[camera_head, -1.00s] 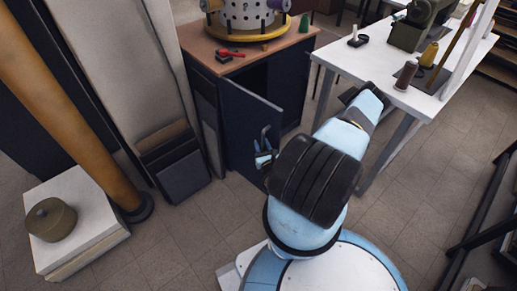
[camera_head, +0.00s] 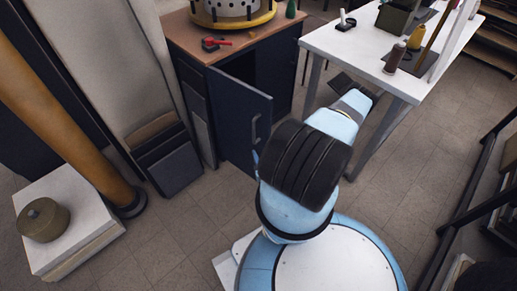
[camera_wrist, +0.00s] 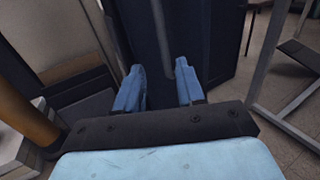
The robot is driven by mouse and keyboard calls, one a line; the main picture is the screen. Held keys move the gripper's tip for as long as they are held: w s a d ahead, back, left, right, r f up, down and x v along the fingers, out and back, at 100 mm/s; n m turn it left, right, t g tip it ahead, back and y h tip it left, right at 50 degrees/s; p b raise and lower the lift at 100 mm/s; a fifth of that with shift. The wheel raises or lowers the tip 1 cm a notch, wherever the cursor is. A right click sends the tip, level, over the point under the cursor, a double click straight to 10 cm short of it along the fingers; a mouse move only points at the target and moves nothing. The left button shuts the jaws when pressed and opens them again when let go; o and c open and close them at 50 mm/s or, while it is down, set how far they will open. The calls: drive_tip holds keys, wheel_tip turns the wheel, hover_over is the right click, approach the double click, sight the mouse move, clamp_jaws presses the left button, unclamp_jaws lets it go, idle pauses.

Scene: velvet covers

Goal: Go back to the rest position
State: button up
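My gripper (camera_wrist: 160,84) is open, its two blue fingers apart with nothing between them in the wrist view. In the head view it is mostly hidden behind my own arm. The dark blue cabinet door (camera_head: 234,120) stands ajar, with a dark gap behind it. Its grey handle (camera_head: 256,129) shows in the head view, just above my arm. In the wrist view, a pale vertical bar, apparently the handle (camera_wrist: 162,35), is ahead of the fingers; I cannot tell the exact distance, but they are not closed around it.
The cabinet's wooden top (camera_head: 232,42) holds a red-handled tool. A white table (camera_head: 355,50) with spools stands close at the right. A yellow column (camera_head: 65,120) and a white block (camera_head: 75,236) with a round tin are at left. Floor (camera_head: 405,185) at right is open.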

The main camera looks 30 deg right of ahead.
drive_tip(key=shift+s+a, duration=0.1)
drive_tip(key=shift+s, duration=0.15)
idle(0.4)
